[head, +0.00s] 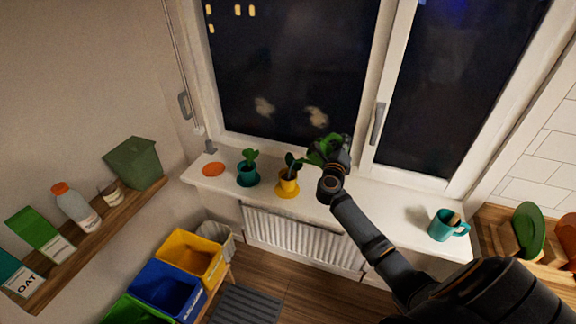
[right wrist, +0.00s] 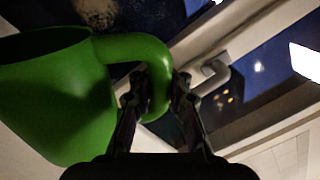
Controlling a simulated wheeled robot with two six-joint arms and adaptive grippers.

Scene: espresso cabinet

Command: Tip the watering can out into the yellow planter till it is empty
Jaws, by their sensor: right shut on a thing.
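The yellow planter (head: 289,185) with a small leafy plant stands on a yellow saucer (head: 287,194) on the windowsill. The green watering can (head: 322,152) is up and to the right of it, partly hidden behind my right gripper (head: 336,163). In the right wrist view the can (right wrist: 55,100) fills the left side. My right gripper (right wrist: 158,90) is shut on its curved handle there. The can looks tilted, with its spout not clearly seen. I cannot see any water or what the can holds. My left gripper is not in view.
A teal planter (head: 248,177) and an orange disc (head: 213,169) are left on the sill (head: 385,200). A teal mug (head: 445,227) stands at its right end. A shelf with bottles is at left, bins below.

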